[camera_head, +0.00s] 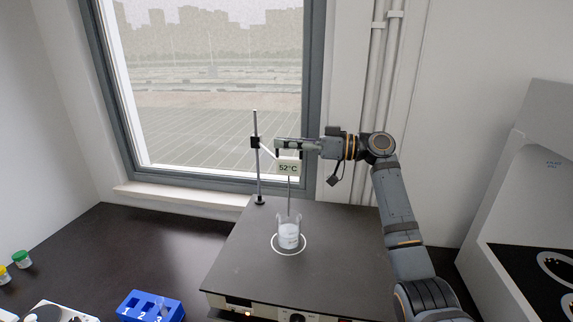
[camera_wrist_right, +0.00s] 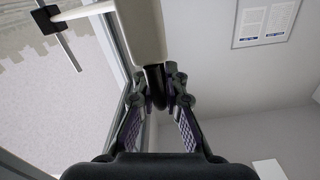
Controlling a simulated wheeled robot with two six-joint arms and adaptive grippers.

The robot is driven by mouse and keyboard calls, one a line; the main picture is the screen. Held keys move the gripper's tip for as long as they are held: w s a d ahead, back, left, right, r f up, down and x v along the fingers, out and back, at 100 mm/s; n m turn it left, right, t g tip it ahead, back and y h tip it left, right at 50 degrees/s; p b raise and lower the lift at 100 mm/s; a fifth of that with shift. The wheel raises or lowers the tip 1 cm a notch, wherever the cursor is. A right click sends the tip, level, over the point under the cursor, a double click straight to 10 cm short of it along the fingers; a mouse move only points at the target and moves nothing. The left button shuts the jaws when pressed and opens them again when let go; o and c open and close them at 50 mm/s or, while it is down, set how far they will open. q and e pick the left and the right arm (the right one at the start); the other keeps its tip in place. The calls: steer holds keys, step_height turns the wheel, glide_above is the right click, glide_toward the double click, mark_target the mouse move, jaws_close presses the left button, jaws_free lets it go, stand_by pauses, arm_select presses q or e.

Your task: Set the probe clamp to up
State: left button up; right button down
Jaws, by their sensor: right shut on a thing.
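The probe clamp is a black block (camera_head: 255,142) high on a thin metal stand rod (camera_head: 256,175), with a light arm reaching right to a display box reading 52°C (camera_head: 288,168). A thin probe (camera_head: 289,192) hangs from the box, its lower end near the rim of a glass beaker (camera_head: 288,236). My right gripper (camera_head: 279,147) is at the top of the box, shut on the clamp's dark handle. In the right wrist view, this dark handle (camera_wrist_right: 157,88) sits between the fingertips, below the pale body (camera_wrist_right: 136,35). My left gripper is not in view.
The beaker stands within a white ring on a flat dark hotplate (camera_head: 325,245). A blue numbered rack (camera_head: 150,306) and small capped vials (camera_head: 21,259) are at left. A window is behind the stand, and a white appliance (camera_head: 530,190) is at right.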

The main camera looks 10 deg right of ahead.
step_height(320, 180, up, 6)
steer(key=shift+r+p, duration=0.2)
steer(key=shift+p, duration=0.3)
steer(key=c, duration=1.4)
jaws_free()
steer(key=shift+s, duration=0.1)
steer(key=shift+c, duration=0.2)
steer(key=shift+f, duration=0.1)
steer(key=shift+d, duration=0.3)
steer(key=v, duration=1.1)
steer(key=shift+s, duration=0.2)
steer(key=shift+d+f, duration=0.1)
steer(key=shift+d, duration=0.05)
